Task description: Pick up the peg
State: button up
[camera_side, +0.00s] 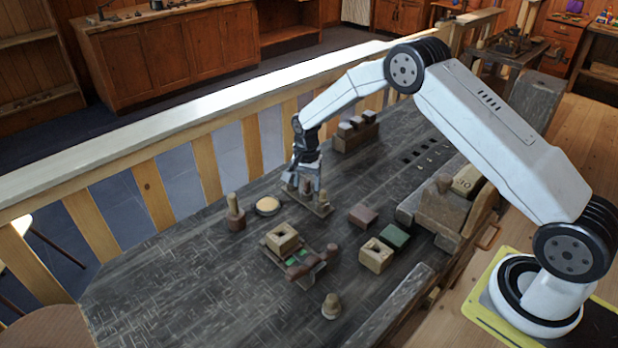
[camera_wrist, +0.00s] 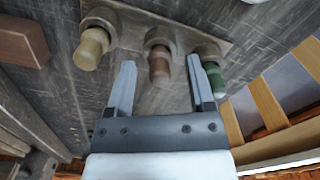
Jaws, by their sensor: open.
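Three pegs stand in a row in round collars on a flat holder board (camera_wrist: 133,42), which also shows in the side view (camera_side: 322,208). In the wrist view they are a tan peg (camera_wrist: 89,50), a reddish-brown peg (camera_wrist: 160,68) and a green peg (camera_wrist: 215,78). My gripper (camera_wrist: 161,68) is open and empty, also visible over the board in the side view (camera_side: 304,182). Its fingers lie on either side of the brown peg in the picture, the right one between the brown and green pegs. I cannot tell how far the fingertips are from the brown peg.
A wooden spool-like piece (camera_side: 235,214) and a round pale disc (camera_side: 267,205) stand left of the board. A hollow tan block (camera_side: 283,238), a green block (camera_side: 394,236) and a brown block (camera_side: 363,215) lie nearer. Another block row (camera_side: 355,135) stands behind. The left front tabletop is clear.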

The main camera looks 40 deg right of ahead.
aim_at(307, 180)
jog(key=shift+c, duration=0.2)
grip_shut()
jog(key=shift+r, duration=0.15)
jog(key=shift+r, duration=0.5)
notch_tip(307, 180, up, 2)
jog(key=s+a+r, duration=0.1)
jog(key=s+r, duration=0.8)
jog(key=s, duration=0.5)
jog(key=shift+r, duration=0.35)
jog(key=shift+a, duration=0.1)
